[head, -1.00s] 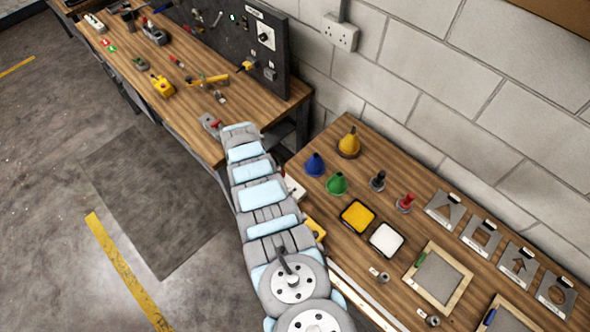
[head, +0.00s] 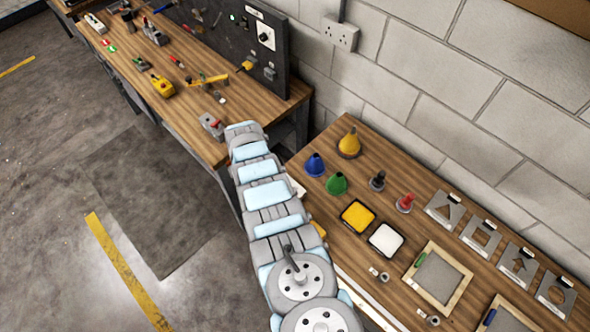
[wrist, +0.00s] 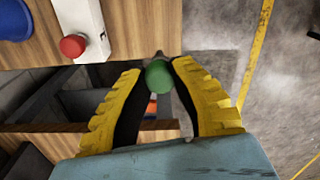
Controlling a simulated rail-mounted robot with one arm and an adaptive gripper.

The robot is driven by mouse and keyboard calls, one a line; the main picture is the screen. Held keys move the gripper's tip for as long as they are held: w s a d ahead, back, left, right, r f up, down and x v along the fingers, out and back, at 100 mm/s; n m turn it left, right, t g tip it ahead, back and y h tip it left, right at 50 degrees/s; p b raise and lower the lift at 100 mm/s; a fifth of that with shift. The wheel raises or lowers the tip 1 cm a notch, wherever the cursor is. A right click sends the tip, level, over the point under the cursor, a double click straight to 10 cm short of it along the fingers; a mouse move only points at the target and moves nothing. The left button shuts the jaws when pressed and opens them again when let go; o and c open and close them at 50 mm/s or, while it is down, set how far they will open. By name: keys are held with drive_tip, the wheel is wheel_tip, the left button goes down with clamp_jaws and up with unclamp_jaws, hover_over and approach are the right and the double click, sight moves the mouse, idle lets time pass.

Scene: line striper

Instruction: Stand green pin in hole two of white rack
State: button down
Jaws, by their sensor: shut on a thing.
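In the wrist view, my gripper (wrist: 158,66) is shut on the green pin (wrist: 158,77), whose round green top shows between the yellow-backed fingers. A dark tip sticks out beyond it. A white block (wrist: 91,16) with a round red top (wrist: 72,46) on it lies at the upper left on a wooden bench, apart from the pin. It looks like the white rack, but its holes cannot be made out. In the head view my arm hides my gripper and the pin; a small pale piece (head: 298,187) shows beside the arm.
The near bench (head: 330,205) carries blue (head: 314,165), green (head: 337,183) and yellow (head: 349,143) funnels, yellow (head: 357,216) and white (head: 386,239) trays, and metal stencils (head: 445,210). The far bench (head: 195,110) holds scattered tools. A gap separates the benches.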

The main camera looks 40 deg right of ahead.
drive_tip(key=shift+d, duration=0.1)
drive_tip(key=shift+s+d+r+m, duration=1.2)
drive_tip(key=shift+s+d+r, duration=0.55)
drive_tip(key=shift+s+d, duration=3.2)
wheel_tip(320, 180, down, 6)
drive_tip(key=w+d+b, duration=0.1)
drive_tip(key=b, duration=0.2)
drive_tip(key=shift+w+d, duration=0.25)
drive_tip(key=shift+w, duration=0.05)
drive_tip(key=shift+r+p, duration=0.1)
drive_tip(key=shift+p, duration=0.4)
drive_tip(key=shift+f+b, duration=0.75)
drive_tip(key=shift+f, duration=0.3)
idle(0.5)
